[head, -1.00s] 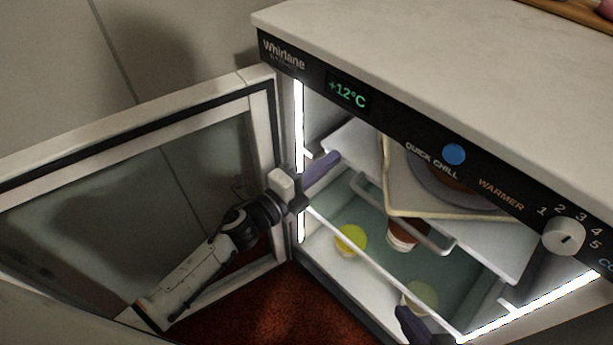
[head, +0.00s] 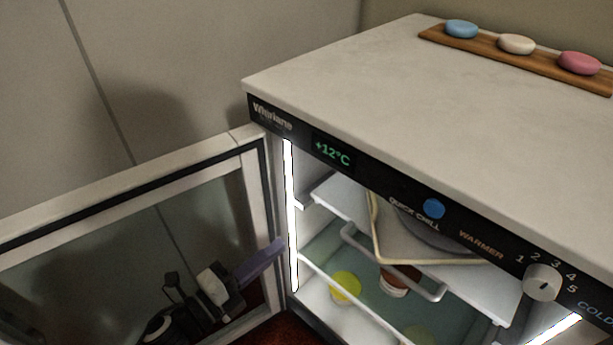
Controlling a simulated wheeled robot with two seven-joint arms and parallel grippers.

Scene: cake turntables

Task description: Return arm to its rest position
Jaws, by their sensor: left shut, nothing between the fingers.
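My left gripper (head: 262,263) is at the lower left, in front of the open glass door. Its purple-grey fingers are shut with nothing between them and point right, toward the left edge of the cabinet opening. The lower part of my left arm runs out of the bottom of the picture. My right gripper is not in view.
The chill cabinet (head: 273,125) stands open, its glass door (head: 100,265) swung out to the left. Inside are a tray (head: 375,235), a yellow-topped tub (head: 346,287) and a brown-and-white tub (head: 393,282). A wooden board (head: 490,48) with blue, cream and pink discs lies on top.

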